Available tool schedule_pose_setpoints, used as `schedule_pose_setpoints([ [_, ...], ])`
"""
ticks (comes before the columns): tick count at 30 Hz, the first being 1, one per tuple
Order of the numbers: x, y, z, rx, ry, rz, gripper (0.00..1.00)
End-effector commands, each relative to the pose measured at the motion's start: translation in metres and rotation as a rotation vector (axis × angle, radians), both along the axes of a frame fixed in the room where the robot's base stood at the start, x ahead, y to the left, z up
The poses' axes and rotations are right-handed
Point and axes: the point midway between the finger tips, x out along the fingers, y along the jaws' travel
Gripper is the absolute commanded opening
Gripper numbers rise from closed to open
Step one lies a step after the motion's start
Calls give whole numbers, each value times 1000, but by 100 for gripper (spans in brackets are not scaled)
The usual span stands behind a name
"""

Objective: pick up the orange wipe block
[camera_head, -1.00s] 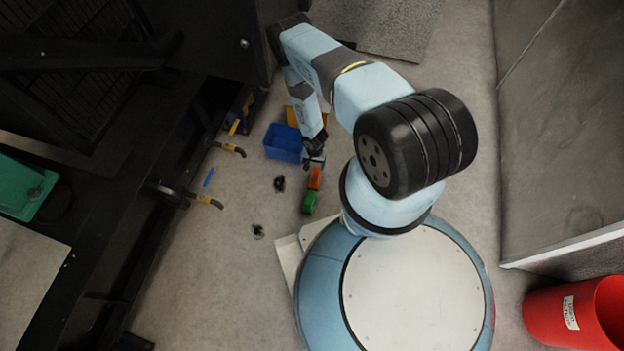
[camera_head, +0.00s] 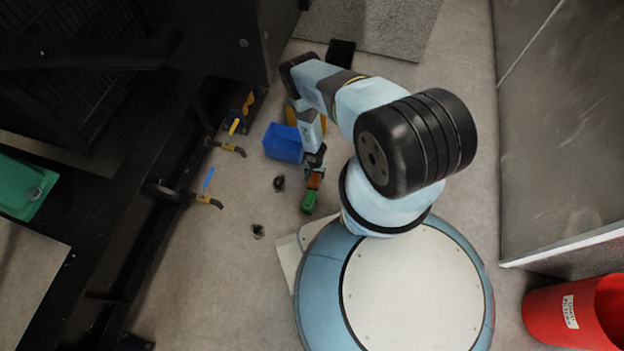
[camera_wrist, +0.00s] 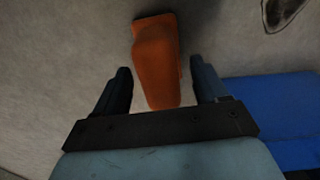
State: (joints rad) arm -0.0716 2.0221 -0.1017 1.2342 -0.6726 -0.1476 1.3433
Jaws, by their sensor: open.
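The orange wipe block (camera_wrist: 158,62) lies on the floor in the wrist view, its near end between the two fingers of my gripper (camera_wrist: 161,85). The fingers are open, with a gap on each side of the block. In the head view the orange block (camera_head: 314,181) is partly hidden by my gripper (camera_head: 315,167), which hangs over its far end. A green block (camera_head: 309,202) lies just in front of the orange block in the head view.
A blue bin (camera_head: 283,142) stands left of my gripper, and its blue wall shows at right in the wrist view (camera_wrist: 275,105). A yellow bin (camera_head: 318,118) is behind it. Dark small items (camera_head: 279,183) lie on the floor. A red bucket (camera_head: 572,313) stands at far right.

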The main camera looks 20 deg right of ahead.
Motion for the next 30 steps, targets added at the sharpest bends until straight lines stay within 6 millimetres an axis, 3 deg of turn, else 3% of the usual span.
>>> schedule_pose_setpoints([
  [11,0,0,-7,-1,-1,0,72],
  [30,1,1,-7,0,-1,1,13],
])
